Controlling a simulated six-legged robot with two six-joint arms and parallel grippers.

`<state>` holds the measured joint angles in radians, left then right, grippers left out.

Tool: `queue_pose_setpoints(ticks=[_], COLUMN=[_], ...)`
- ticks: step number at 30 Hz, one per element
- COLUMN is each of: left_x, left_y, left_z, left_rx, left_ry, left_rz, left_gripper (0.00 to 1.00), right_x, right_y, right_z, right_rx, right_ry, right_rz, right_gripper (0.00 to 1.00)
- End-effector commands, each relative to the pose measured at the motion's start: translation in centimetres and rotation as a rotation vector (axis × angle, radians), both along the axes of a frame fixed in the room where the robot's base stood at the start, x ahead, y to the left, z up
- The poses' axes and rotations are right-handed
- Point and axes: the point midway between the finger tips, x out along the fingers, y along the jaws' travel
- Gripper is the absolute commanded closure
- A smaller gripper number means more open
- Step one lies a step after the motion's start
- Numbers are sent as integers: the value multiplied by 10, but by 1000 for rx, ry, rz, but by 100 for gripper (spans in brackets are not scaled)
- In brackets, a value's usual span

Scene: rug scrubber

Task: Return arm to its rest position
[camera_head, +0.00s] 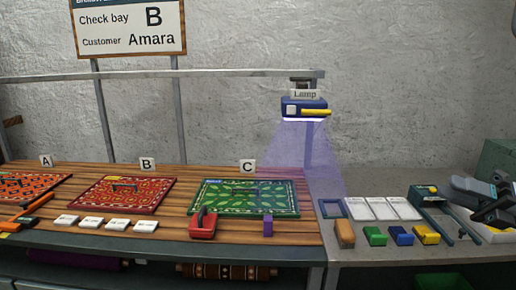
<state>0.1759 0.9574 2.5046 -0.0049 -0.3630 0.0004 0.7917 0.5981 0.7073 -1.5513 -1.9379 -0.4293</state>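My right gripper (490,205) is at the right edge of the head view, as dark parts above the right end of the grey counter. It overlaps a grey and white item there, and its fingers are too small and crowded to tell whether they are apart. No arm that I can clearly make out as my left one shows. An orange and black item (26,212) lies at the left edge of the wooden bench, partly cut off.
The wooden bench (180,232) holds a red rug (160,190), a green rug (225,207) and a red tool (203,225). A lamp (304,108) hangs over the bench's right end. The grey counter (375,252) carries several coloured blocks and a blue-framed holder (432,198).

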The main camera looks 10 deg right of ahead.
Motion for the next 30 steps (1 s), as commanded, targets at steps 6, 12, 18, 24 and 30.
queue_pose_setpoints(ticks=[6, 12, 18, 24, 30], left_x=[0, 0, 0, 0, 0], left_y=[0, 0, 0, 0, 0], left_z=[1, 2, 3, 3, 4], left_rx=[0, 0, 0, 0, 0], left_ry=[0, 0, 0, 0, 0], left_rz=[0, 0, 0, 0, 0], left_gripper=[37, 37, 37, 37, 37], right_x=[27, 69, 126, 166, 180], right_y=[34, 79, 132, 180, 224], right_z=[-19, -48, -99, -170, -253], right_rx=[103, 342, 684, 955, 1146], right_ry=[43, 138, 376, 685, 1013], right_rz=[118, 220, 221, 137, 3], right_gripper=[73, 73, 73, 73, 73])
